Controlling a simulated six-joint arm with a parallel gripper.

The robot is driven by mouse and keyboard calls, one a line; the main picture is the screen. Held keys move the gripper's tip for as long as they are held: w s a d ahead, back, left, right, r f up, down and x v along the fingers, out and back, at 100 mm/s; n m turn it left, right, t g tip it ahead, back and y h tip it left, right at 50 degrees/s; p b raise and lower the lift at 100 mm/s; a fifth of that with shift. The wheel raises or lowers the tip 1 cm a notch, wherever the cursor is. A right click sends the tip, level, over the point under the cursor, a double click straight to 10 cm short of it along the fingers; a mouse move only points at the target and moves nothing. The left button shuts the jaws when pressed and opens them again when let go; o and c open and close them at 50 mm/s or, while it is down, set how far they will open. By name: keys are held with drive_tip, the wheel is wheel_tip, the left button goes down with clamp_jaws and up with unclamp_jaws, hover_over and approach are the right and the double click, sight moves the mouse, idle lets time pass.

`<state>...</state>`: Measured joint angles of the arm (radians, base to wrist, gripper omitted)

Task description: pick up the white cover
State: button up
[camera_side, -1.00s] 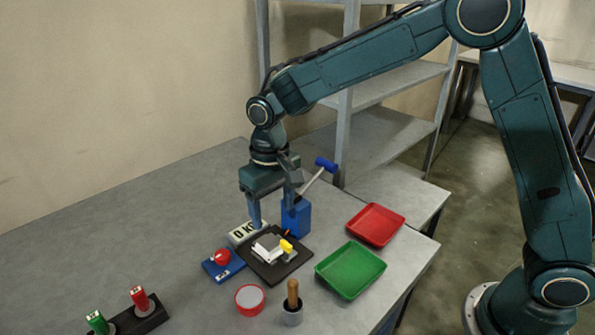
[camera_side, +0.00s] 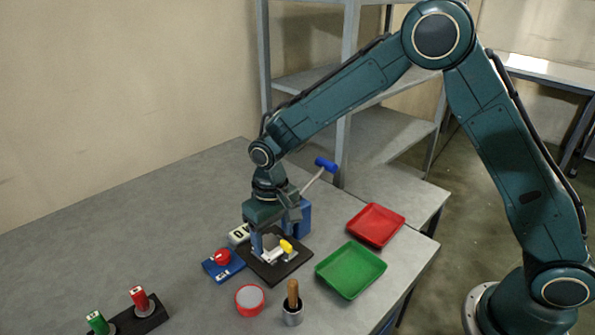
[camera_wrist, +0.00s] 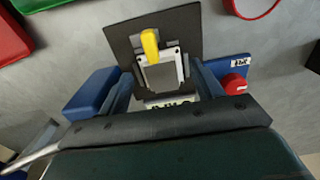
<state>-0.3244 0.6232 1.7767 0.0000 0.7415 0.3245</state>
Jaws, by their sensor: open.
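The white cover (camera_side: 272,256) sits on a small device on a black base plate (camera_side: 270,276), with a yellow part (camera_side: 287,246) at its edge. In the wrist view, the cover (camera_wrist: 172,52) shows as a pale frame around a grey panel, with the yellow part (camera_wrist: 150,42) at its top. My gripper (camera_side: 276,244) is open and low over the plate, partly hiding the cover in the side view. In the wrist view its fingers (camera_wrist: 163,88) stand left and right of the device's near end, with a gap on both sides. I cannot see clear contact with the cover.
A blue box (camera_side: 305,218) with a blue-headed tool (camera_side: 325,165) stands close behind my gripper. A blue base with a red knob (camera_side: 222,257) is close at left. Green (camera_side: 350,270) and red (camera_side: 376,225) trays lie right. A red-rimmed round container (camera_side: 250,299) is in front.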

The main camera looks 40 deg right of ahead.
sight(274, 245)
drive_tip(key=shift+f, duration=1)
drive_tip(key=shift+c, duration=0.4)
drive_tip(key=c, duration=1.2)
drive_tip(key=shift+o, duration=0.2)
drive_tip(key=shift+r, duration=0.15)
wheel_tip(274, 245, up, 20)
